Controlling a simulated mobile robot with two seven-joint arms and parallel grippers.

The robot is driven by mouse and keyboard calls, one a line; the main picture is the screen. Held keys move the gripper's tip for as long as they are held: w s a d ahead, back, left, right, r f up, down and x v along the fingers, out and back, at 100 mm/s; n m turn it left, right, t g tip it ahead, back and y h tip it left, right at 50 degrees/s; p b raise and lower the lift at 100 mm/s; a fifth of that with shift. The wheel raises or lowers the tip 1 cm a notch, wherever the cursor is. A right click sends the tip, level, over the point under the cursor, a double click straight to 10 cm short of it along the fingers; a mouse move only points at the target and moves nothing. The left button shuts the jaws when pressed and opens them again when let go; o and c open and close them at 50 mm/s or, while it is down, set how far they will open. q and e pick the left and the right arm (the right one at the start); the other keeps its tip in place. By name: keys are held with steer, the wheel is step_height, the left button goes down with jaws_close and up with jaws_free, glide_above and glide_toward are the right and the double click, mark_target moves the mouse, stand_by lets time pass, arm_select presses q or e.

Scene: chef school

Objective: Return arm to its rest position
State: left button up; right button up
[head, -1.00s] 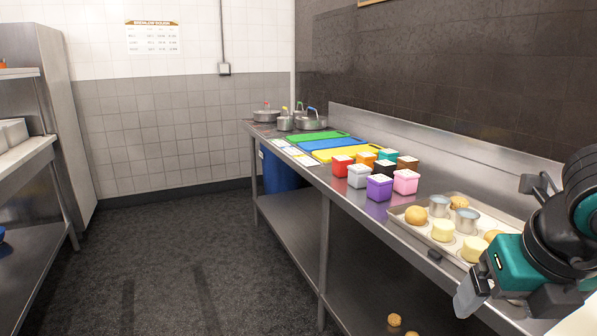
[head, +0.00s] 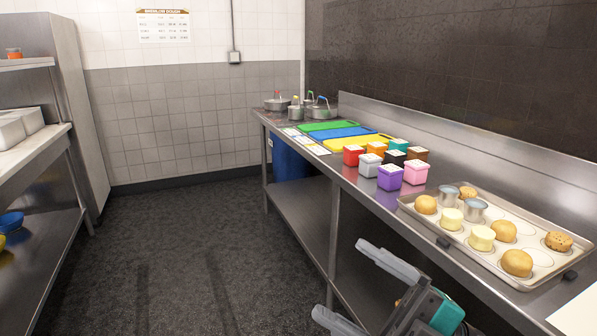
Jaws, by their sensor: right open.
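My right gripper (head: 352,284) is at the bottom centre of the head view, in front of the steel counter's front edge and over the lower shelf area. Its two grey fingers are spread wide apart with nothing between them. The teal and black wrist shows at the bottom right of the fingers. My left gripper does not show.
A baking tray (head: 405,203) with buns, pale cylinders and metal cups lies on the counter (head: 350,187). Several coloured boxes (head: 390,178), cutting boards (head: 345,132) and pots (head: 277,104) stand farther back. A shelf unit (head: 62,170) is at left; the floor (head: 180,260) between is clear.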

steer(key=w+d+f+m+t+h, duration=0.2)
steer(key=d+f+m+t+h, duration=0.25)
steer(key=f+m+h, duration=0.35)
steer(key=w+d+f+m+t+h, duration=0.2)
steer(key=d+f+m+t+h, duration=0.25)
steer(key=f+m+h, duration=0.45)
steer(key=s+d+f+m+g+h, duration=0.1)
steer(key=s+f+m+g, duration=0.2)
steer(key=s+f, duration=0.2)
steer(key=s+d+f+m+g+h+p, duration=0.1)
steer(key=s+f+m+g, duration=0.2)
steer(key=f, duration=0.9)
steer(key=s, duration=0.2)
steer(key=shift+s+g+h, duration=0.3)
